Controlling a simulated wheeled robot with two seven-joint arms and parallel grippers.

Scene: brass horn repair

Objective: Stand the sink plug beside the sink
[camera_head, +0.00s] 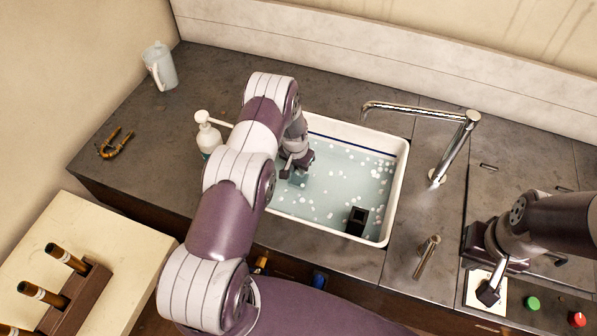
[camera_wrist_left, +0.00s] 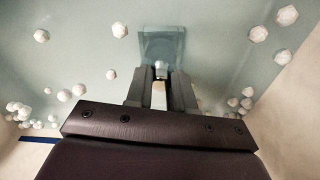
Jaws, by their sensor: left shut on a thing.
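The sink (camera_head: 398,190) is a white-rimmed basin holding pale blue-green water with white foam blobs. My left gripper (camera_head: 290,172) reaches into its left part. In the left wrist view the jaws (camera_wrist_left: 160,90) are shut on a small pale upright piece, which I take to be the handle of the sink plug (camera_wrist_left: 160,70). A square teal shape (camera_wrist_left: 161,42) shows just beyond the fingertips, blurred by water; I cannot tell whether it is the plug's base or the drain.
A black block (camera_head: 357,220) stands in the sink's front right. A soap pump (camera_head: 207,135) stands left of the sink. The counter (camera_head: 150,180) further left is mostly clear.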

